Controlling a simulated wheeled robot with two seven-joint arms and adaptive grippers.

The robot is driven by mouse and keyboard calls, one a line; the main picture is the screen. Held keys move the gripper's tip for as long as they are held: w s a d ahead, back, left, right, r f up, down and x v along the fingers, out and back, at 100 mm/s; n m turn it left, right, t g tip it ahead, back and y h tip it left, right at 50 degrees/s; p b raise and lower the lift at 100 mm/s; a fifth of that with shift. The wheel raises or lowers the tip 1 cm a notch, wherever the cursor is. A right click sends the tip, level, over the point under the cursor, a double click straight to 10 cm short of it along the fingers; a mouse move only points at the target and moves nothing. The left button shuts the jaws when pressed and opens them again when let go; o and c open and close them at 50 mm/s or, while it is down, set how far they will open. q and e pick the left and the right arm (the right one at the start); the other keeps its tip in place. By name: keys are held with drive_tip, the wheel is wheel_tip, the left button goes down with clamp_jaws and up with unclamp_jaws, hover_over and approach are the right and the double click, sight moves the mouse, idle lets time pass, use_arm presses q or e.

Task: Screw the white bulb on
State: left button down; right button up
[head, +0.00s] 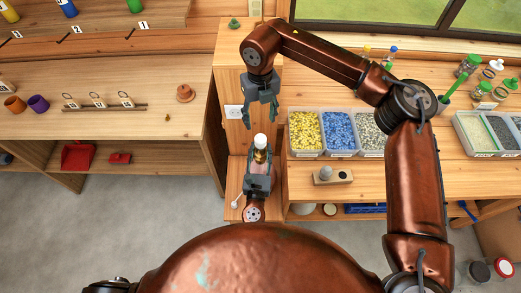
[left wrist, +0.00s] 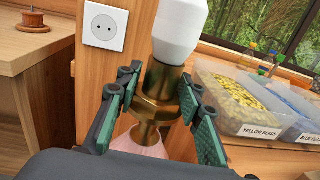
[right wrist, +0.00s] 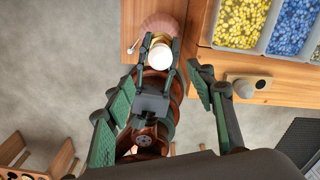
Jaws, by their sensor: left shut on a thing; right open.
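The white bulb (head: 260,140) stands upright at the top of a brass lamp socket (head: 260,155). In the left wrist view the bulb (left wrist: 180,30) meets the socket (left wrist: 158,95); whether its thread is seated is hidden. My left gripper (head: 258,172) is shut on the brass socket, with a finger on each side (left wrist: 158,100). A pinkish lamp base (left wrist: 145,143) shows below. My right gripper (head: 262,112) is open and empty, pointing down above the bulb, apart from it. In the right wrist view the bulb (right wrist: 161,57) lies beyond the open fingers (right wrist: 160,90).
A wooden block (head: 342,177) with a grey bulb-like piece (head: 325,172) lies on the right bench. Bins of yellow beads (head: 304,155) and blue beads (head: 340,155) stand behind it. A wall socket (head: 233,112) is on the wooden panel.

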drive_tip(key=shift+r, duration=0.6)
use_arm(q)
drive_tip(key=c, duration=1.2)
unclamp_jaws()
drive_tip(key=shift+c, duration=0.2)
drive_tip(key=s+a, duration=0.1)
drive_tip(key=s, duration=1.1)
